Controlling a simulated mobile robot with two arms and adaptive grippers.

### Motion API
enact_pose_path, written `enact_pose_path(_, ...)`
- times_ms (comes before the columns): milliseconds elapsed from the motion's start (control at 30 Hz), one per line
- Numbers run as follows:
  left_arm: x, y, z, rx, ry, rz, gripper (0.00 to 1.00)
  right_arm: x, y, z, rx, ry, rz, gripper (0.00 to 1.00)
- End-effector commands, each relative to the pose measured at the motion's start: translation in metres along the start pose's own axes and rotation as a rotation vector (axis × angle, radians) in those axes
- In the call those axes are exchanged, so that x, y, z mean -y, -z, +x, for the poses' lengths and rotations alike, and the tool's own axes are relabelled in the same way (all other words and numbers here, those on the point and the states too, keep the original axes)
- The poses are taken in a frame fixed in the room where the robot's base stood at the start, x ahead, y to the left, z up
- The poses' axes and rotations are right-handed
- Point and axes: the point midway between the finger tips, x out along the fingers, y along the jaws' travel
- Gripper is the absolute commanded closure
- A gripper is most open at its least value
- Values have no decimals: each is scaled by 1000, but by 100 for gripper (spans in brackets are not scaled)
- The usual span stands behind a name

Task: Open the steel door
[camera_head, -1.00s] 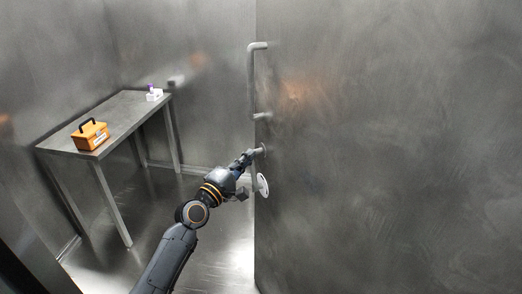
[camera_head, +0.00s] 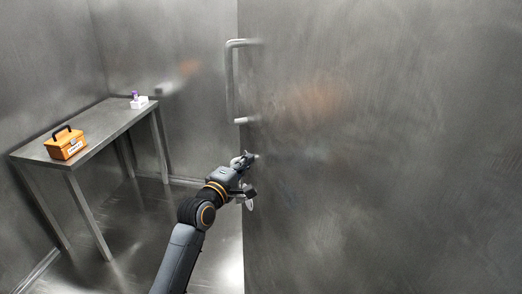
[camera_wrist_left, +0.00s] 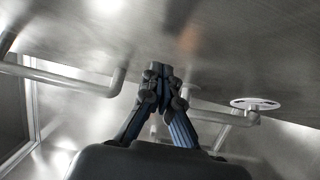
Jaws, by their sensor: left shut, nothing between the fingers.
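The steel door (camera_head: 390,150) is a large brushed panel filling the right of the head view. Its left edge is free, and a room shows past it. A long tubular handle (camera_head: 230,80) stands upright near that edge. My left gripper (camera_head: 252,158) is at the door's edge, below the long handle, fingers toward the door. In the left wrist view its fingers (camera_wrist_left: 160,72) are together and empty, between a bent tube (camera_wrist_left: 118,85) and a second tube beside a white disc (camera_wrist_left: 254,103). I cannot tell whether the fingertips touch the door. My right gripper is not seen.
A steel table (camera_head: 110,127) stands at the left by the walls. An orange toolbox (camera_head: 66,146) and a small white rack with a purple-topped item (camera_head: 138,102) are on it. Bare floor (camera_head: 140,215) lies between table and door.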

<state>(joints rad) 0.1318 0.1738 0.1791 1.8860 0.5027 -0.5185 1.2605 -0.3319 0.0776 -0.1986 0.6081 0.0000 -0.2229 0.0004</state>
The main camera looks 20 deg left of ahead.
Motion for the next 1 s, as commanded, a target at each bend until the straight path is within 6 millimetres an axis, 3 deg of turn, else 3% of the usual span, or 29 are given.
enact_pose_path(67,-6,0,19,1,-7,1,100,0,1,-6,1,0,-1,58)
enact_pose_path(200,-11,0,46,0,-18,3,100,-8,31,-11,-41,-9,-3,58)
enact_pose_path(367,-16,-16,65,2,-29,-1,100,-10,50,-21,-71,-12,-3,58)
enact_pose_path(800,-17,-27,76,-2,-36,1,100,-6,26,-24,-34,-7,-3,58)
enact_pose_path(1000,-17,-28,77,-1,-36,1,100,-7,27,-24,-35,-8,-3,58)
